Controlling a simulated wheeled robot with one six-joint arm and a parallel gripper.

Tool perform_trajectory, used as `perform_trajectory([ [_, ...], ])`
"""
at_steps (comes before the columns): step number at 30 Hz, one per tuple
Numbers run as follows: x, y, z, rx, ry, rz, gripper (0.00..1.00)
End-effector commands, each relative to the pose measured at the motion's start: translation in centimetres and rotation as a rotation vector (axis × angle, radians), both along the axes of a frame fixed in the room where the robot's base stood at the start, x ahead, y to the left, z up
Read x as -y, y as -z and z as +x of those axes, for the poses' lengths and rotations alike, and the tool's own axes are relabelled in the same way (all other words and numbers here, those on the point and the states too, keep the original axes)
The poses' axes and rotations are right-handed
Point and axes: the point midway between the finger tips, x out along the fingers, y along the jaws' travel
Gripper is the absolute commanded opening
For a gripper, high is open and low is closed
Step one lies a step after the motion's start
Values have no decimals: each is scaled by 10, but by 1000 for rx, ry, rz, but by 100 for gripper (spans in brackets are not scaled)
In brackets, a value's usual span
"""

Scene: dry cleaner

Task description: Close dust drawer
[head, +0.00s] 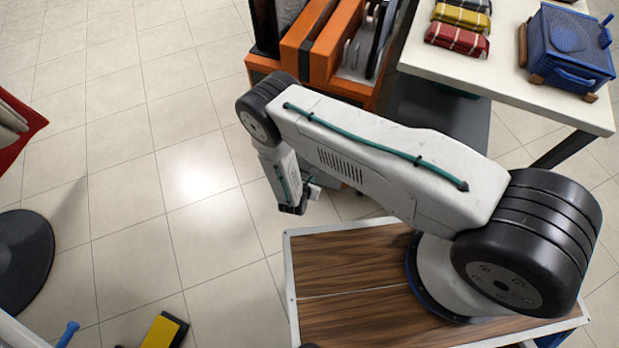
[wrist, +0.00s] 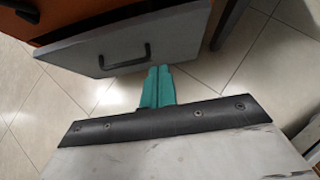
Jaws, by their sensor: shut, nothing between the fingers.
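The grey drawer front (wrist: 172,42) with a black bar handle (wrist: 124,57) is at the top of the wrist view, below an orange panel (wrist: 75,18). I cannot tell how far out the drawer stands. My gripper's teal fingers (wrist: 157,88) are together and empty, their tips near the lower edge of the drawer front in the picture. I cannot tell whether they touch it. In the head view the orange machine (head: 297,42) stands beyond my arm, which hides its lower part. My gripper (head: 297,206) points down to the left in front of it.
A white table (head: 470,68) right of the machine bears a blue box (head: 568,50) and folded red (head: 457,38) and yellow cloths (head: 461,17). A black round base (head: 24,250) and a yellow-black object (head: 165,331) are at lower left.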

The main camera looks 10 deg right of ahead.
Motion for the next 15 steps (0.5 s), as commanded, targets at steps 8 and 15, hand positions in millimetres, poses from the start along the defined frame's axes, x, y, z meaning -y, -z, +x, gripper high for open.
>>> perform_trajectory([
  [8,23,41,39,0,6,2,0],
  [15,40,50,71,1,4,1,0],
])
